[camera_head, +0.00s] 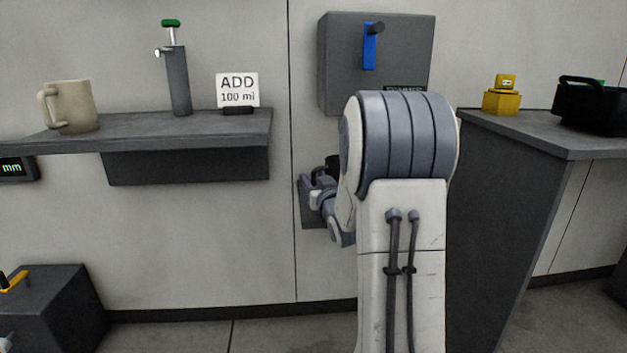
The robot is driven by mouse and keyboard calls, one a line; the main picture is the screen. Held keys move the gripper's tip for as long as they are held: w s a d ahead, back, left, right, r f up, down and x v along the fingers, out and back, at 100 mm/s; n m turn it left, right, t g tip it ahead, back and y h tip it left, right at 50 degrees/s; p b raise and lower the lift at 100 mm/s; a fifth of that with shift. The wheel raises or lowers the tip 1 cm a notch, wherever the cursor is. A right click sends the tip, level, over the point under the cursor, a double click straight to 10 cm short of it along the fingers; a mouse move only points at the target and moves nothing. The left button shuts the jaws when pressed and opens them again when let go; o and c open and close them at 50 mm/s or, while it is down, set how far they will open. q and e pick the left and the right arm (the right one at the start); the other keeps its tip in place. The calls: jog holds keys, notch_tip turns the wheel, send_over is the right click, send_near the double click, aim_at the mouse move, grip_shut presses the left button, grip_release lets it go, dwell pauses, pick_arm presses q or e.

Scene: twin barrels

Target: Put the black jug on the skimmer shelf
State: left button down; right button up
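A grey box (337,62) with a blue lever and a partly covered label, seemingly the skimmer, hangs on the wall. Below it a small dark shelf (311,212) shows, mostly hidden behind my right arm. A small dark round thing (333,163), likely the black jug, shows at the shelf, just left of my arm's large joint. My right gripper (314,186) is right at it, low on its left side. The arm hides most of both, so I cannot tell whether the fingers grip it or whether it rests on the shelf. My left gripper is not in view.
A wall shelf (200,130) at left holds a beige mug (70,106), a grey pump cylinder (178,80) and an "ADD" sign (238,91). A counter (550,133) at right holds a yellow block (502,98) and a black handled container (592,108). A dark box (55,305) stands lower left.

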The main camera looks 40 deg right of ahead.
jog(key=shift+r, duration=0.2)
jog(key=shift+s+a+p, duration=0.1)
jog(key=shift+s+p, duration=0.15)
jog(key=shift+p, duration=0.1)
jog(key=p+v, duration=0.2)
jog(key=v, duration=0.5)
jog(key=shift+s+r, duration=0.15)
jog(key=shift+s, duration=0.15)
jog(key=shift+s+a+f+b, duration=0.3)
jog(key=shift+s+b, duration=0.1)
jog(key=shift+s, duration=0.25)
jog(key=shift+b+v, duration=1.2)
jog(key=shift+b, duration=2.05)
jog(key=shift+a+r, duration=0.1)
